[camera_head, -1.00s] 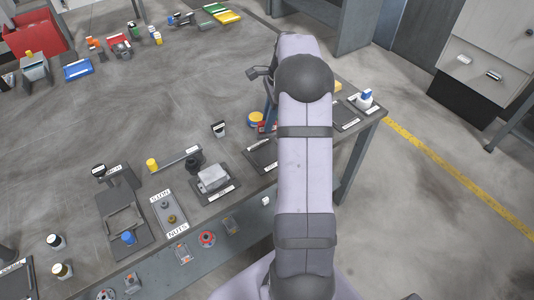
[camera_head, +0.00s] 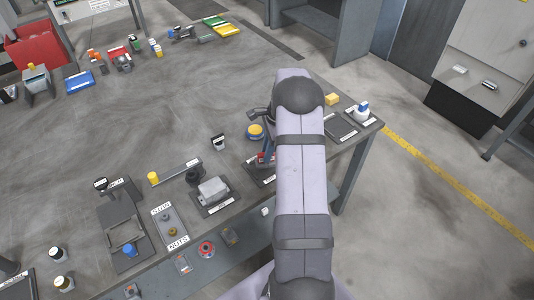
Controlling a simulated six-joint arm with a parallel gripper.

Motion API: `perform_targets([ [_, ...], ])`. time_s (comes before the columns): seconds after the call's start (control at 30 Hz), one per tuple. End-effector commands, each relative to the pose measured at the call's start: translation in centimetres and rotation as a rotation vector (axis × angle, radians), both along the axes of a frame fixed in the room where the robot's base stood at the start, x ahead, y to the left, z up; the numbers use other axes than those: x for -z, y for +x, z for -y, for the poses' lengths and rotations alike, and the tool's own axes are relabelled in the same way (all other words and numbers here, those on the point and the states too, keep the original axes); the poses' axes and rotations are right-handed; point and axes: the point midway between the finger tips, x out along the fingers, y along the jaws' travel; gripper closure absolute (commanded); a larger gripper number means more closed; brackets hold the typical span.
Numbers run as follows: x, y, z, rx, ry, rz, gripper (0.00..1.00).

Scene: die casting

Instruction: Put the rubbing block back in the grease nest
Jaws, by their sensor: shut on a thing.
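My gripper (camera_head: 266,149) is mostly hidden behind my own arm. A narrow blue part and a small red piece show at its left side, and I take the red piece to be the rubbing block (camera_head: 263,157). My gripper is shut on it. The block is over or at the dark, labelled tray near the table's front edge, which I take to be the grease nest (camera_head: 255,175). The arm covers the nest's right part. I cannot tell whether the block touches the nest.
A yellow-topped tin (camera_head: 255,131) stands just behind the nest. A grey metal block on a dark plate (camera_head: 213,190) is to the left. A dark tray (camera_head: 341,128), a yellow block (camera_head: 332,99) and a white-and-blue bottle (camera_head: 361,111) are to the right. The table's middle is clear.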

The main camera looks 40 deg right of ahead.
Motion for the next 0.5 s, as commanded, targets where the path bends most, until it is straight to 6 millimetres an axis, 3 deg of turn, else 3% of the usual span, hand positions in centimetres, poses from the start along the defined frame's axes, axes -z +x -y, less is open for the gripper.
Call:
perform_targets([
  [0.13, 1.3, 0.0, 0.0, 0.001, 0.0, 0.0, 1.0],
  [0.5, 1.8, 0.0, 0.0, 0.0, -0.002, 0.001, 1.0],
])
